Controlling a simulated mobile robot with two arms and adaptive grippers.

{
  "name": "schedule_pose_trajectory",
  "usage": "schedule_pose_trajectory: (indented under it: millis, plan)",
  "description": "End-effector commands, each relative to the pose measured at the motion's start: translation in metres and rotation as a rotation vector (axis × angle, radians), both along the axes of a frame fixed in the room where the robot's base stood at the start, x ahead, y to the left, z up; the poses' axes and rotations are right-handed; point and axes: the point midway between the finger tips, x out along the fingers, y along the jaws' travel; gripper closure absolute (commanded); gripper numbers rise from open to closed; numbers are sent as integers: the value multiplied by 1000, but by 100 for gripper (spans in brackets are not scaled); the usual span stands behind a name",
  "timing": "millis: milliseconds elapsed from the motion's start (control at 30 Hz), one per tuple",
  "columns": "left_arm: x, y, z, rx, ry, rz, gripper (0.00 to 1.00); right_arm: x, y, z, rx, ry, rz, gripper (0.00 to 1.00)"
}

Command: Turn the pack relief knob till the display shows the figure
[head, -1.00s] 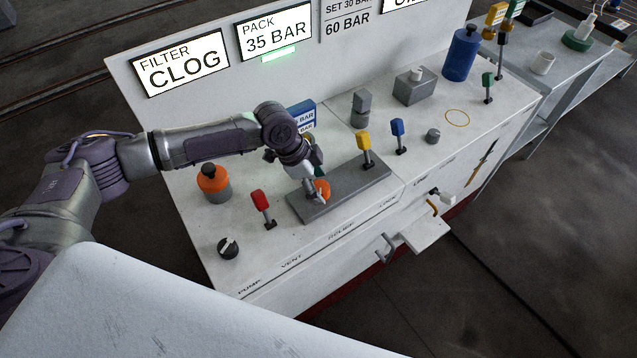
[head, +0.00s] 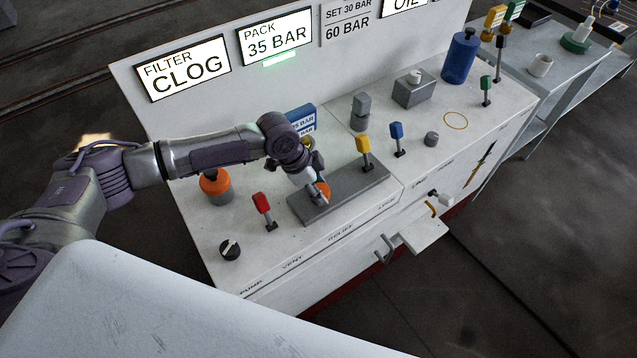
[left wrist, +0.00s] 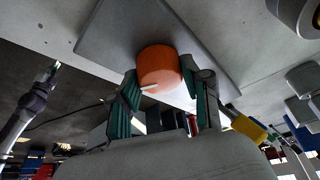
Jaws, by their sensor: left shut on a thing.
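The orange relief knob (head: 323,190) sits on a grey plate (head: 350,192) on the bench top, behind the RELIEF label. My left gripper (head: 315,187) is at the knob and shut on it; the fingers hide part of it. In the left wrist view the orange knob (left wrist: 160,68) with a pale pointer mark lies between the two green-padded fingers (left wrist: 165,98). The PACK display (head: 275,38) reads 35 BAR, with a green lamp (head: 282,57) lit below it. The plate beside it reads SET 30 BAR and 60 BAR (head: 347,22).
A red lever (head: 262,204) and a black-and-white pump knob (head: 230,249) stand left of the plate. An orange-topped canister (head: 215,187) is under my forearm. The FILTER display (head: 185,70) reads CLOG.

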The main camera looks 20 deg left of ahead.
Motion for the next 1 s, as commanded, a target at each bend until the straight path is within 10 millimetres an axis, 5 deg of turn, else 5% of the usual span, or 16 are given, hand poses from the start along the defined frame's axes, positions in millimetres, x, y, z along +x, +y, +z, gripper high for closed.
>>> schedule_pose_trajectory:
  millis: [33, 200, 633, 667, 700, 800, 1000]
  plan:
    - [-3, -1, 7, 0, 6, 42, 87, 0, 0, 19, 0, 0, 0, 100]
    - [-3, -1, 6, 0, 6, 185, 87, 0, 0, 41, 0, 0, 0, 100]
    - [-1, -1, 1, -2, 1, 249, 87, -2, -1, 43, -1, 3, 1, 100]
    - [-1, -1, 1, -2, 1, 248, 49, -2, -1, 43, -1, 3, 1, 100]
    - [-1, -1, 1, -2, 1, 248, 43, -2, -1, 43, -2, 3, 1, 100]
    - [-1, -1, 1, -2, 0, 248, 27, -2, -2, 43, -3, 3, 2, 100]
    - [-1, -1, 1, -1, 1, 248, 27, -3, -3, 43, -4, 4, 2, 100]
